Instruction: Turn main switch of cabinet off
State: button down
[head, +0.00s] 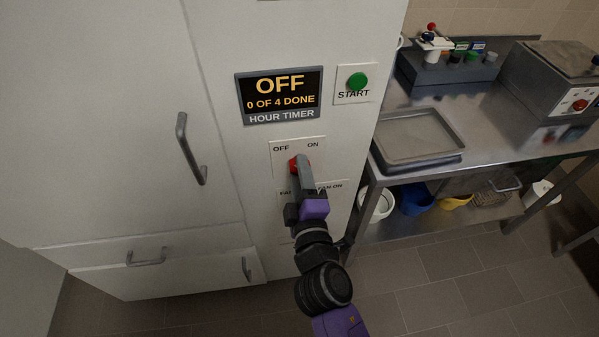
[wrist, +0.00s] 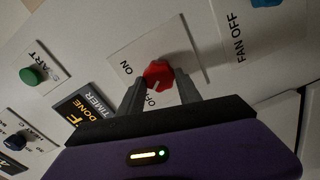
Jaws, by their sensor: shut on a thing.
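The cabinet (head: 220,120) is white and fills the left of the head view. Its main switch is a red knob (head: 292,166) on a white plate marked OFF and ON, below the display. My gripper (head: 300,165) is at the knob and partly covers it. In the wrist view the red knob (wrist: 158,75) sits between the two fingers of my gripper (wrist: 160,88), which are shut on it. A pale pointer line shows on the knob, toward the partly hidden OFF label. The display (head: 281,96) reads OFF, 0 OF 4 DONE, HOUR TIMER.
A green START button (head: 357,81) is right of the display. A fan switch plate (head: 333,196) lies just below, partly behind my gripper; its blue knob (wrist: 266,2) shows in the wrist view. A steel bench (head: 440,165) with a tray (head: 420,137) stands right.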

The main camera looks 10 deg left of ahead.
jog(key=c, duration=0.8)
grip_release()
jog(key=b+v, duration=0.1)
jog(key=v, duration=0.7)
jog(key=shift+a, duration=0.1)
jog(key=shift+w, duration=0.1)
